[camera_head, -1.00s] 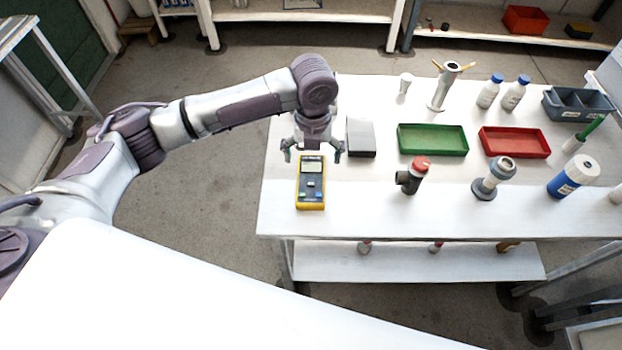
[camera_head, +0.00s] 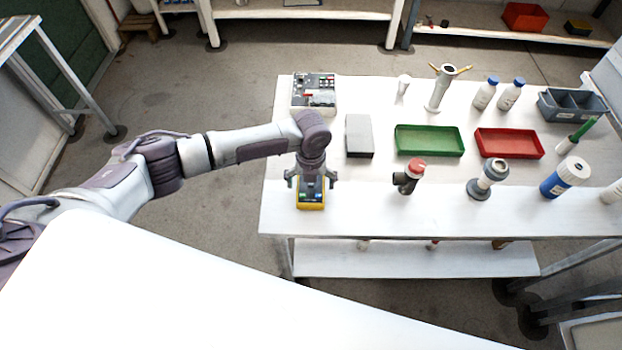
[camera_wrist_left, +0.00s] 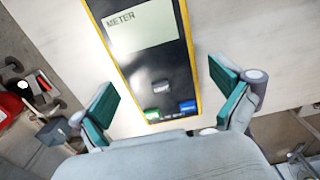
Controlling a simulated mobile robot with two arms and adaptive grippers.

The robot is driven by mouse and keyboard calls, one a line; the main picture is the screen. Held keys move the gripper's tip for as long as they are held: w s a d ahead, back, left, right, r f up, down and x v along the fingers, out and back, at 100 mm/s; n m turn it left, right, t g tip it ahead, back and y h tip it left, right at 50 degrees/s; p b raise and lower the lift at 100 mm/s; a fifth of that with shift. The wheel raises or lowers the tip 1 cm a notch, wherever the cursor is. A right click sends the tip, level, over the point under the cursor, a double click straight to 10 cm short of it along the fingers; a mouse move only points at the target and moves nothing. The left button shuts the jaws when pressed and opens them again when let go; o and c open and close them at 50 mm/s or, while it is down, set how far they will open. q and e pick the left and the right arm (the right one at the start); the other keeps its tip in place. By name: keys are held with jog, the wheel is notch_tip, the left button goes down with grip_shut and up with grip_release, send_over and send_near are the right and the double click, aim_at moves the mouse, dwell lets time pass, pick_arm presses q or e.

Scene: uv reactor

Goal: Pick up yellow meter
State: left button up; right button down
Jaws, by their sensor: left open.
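The yellow meter (camera_head: 311,202) lies on the white table near its front left corner. My left gripper (camera_head: 311,184) is over it and hides most of it in the head view. In the left wrist view the meter (camera_wrist_left: 157,65) shows a dark face, a pale screen reading "METER", and yellow edges. The left gripper (camera_wrist_left: 168,105) is open there, with one teal-padded finger on each side of the meter's near end. Neither finger visibly grips it, and I cannot tell its exact height above the meter. My right gripper is not in view.
On the white table (camera_head: 360,208), a grey box (camera_head: 359,135), a green tray (camera_head: 430,140) and a dark fitting with a red cap (camera_head: 409,176) stand right of the meter. A control box (camera_head: 314,93) is behind. The table's front edge is close to the meter.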

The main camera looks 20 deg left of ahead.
pick_arm(q)
jog(key=c, duration=1.3)
jog(key=shift+r, duration=0.15)
